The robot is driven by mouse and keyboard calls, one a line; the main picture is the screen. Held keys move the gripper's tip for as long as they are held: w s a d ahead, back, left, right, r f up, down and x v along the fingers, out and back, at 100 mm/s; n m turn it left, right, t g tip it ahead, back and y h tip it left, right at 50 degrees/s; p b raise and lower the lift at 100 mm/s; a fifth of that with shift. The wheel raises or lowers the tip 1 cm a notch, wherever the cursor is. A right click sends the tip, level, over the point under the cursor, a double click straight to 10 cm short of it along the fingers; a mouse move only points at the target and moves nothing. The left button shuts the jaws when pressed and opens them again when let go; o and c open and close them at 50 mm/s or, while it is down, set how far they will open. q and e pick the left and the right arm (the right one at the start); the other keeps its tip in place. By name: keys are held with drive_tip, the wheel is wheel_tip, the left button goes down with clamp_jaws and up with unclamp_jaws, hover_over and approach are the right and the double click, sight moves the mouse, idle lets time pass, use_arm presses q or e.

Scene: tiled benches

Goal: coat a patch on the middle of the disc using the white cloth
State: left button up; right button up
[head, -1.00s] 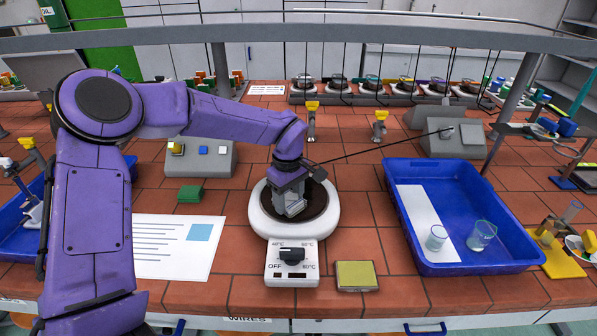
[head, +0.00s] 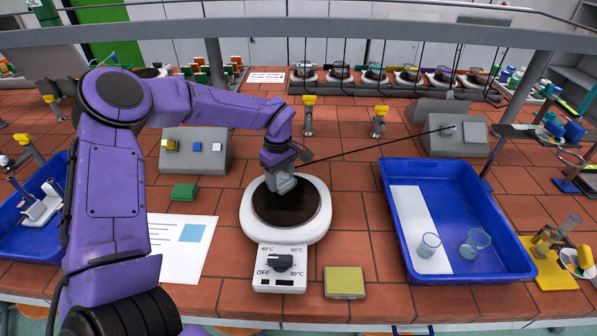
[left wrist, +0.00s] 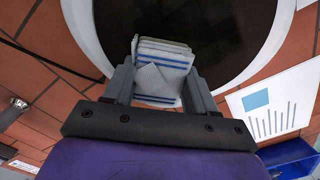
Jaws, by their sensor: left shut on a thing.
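The disc (head: 290,207) is the dark round plate on a white heater with a knob in front. My left gripper (head: 281,188) is over the far part of the disc, left of its middle. In the left wrist view its jaws (left wrist: 160,85) are shut on the white cloth (left wrist: 160,70), a folded piece with blue stripes. The cloth is over the edge area of the dark disc (left wrist: 200,25); I cannot tell if it touches. No coated patch can be made out. My right gripper is not in view.
A blue tray (head: 515,262) with two beakers stands at the right. A yellow-topped block (head: 344,282) and a green block (head: 184,193) lie near the heater. A printed sheet (head: 180,262) is at the left, and a thin dark cable or rod (head: 375,145) runs behind.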

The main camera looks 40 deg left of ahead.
sight(282, 175)
use_arm(q)
drive_tip(key=shift+w+a+r, duration=0.1)
drive_tip(key=shift+w+a, duration=0.15)
drive_tip(key=shift+w+a+r+p, duration=0.1)
drive_tip(key=shift+w+r+p, duration=0.05)
drive_tip(key=shift+r+p, duration=0.4)
drive_tip(key=shift+w+a+r+p, duration=0.1)
drive_tip(key=shift+r+p, duration=0.4)
drive_tip(key=r+p, duration=0.2)
drive_tip(key=shift+s+d+r, duration=0.2)
drive_tip(key=shift+r, duration=0.1)
drive_tip(key=shift+w+d+r+p, duration=0.1)
drive_tip(key=shift+w+r+p, duration=0.05)
drive_tip(key=shift+r+p, duration=0.6)
drive_tip(key=shift+w, duration=0.1)
drive_tip(key=shift+r, duration=0.85)
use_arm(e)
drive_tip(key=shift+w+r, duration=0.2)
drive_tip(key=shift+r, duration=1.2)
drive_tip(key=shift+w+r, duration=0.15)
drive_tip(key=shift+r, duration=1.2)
